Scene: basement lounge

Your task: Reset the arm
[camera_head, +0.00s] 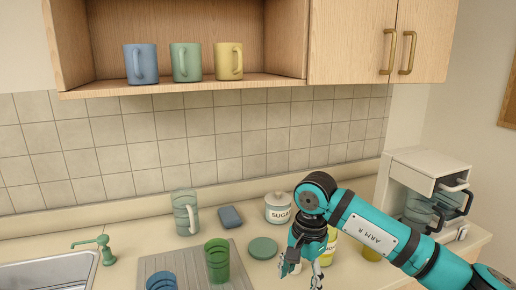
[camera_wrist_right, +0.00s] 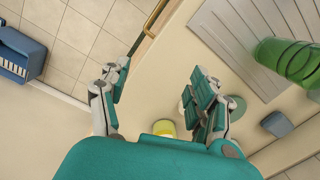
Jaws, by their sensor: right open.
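My right arm (camera_head: 375,237), teal and labelled "ARM R", reaches in from the lower right of the head view and bends down over the counter. My right gripper (camera_head: 302,272) points down at the counter's front part, right of a round green disc (camera_head: 263,248). In the right wrist view its two fingers (camera_wrist_right: 160,88) are spread apart with nothing between them. A yellow object (camera_wrist_right: 165,128) shows beyond the gripper, partly hidden by my teal wrist housing. My left gripper is in neither view.
Near the gripper stand a sugar jar (camera_head: 278,209), a green glass (camera_head: 217,262), a blue glass (camera_head: 161,281) and a clear pitcher (camera_head: 185,212). A blue sponge-like block (camera_head: 230,217) lies behind. A coffee machine (camera_head: 428,188) is at right. Three mugs (camera_head: 186,62) sit on the shelf above.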

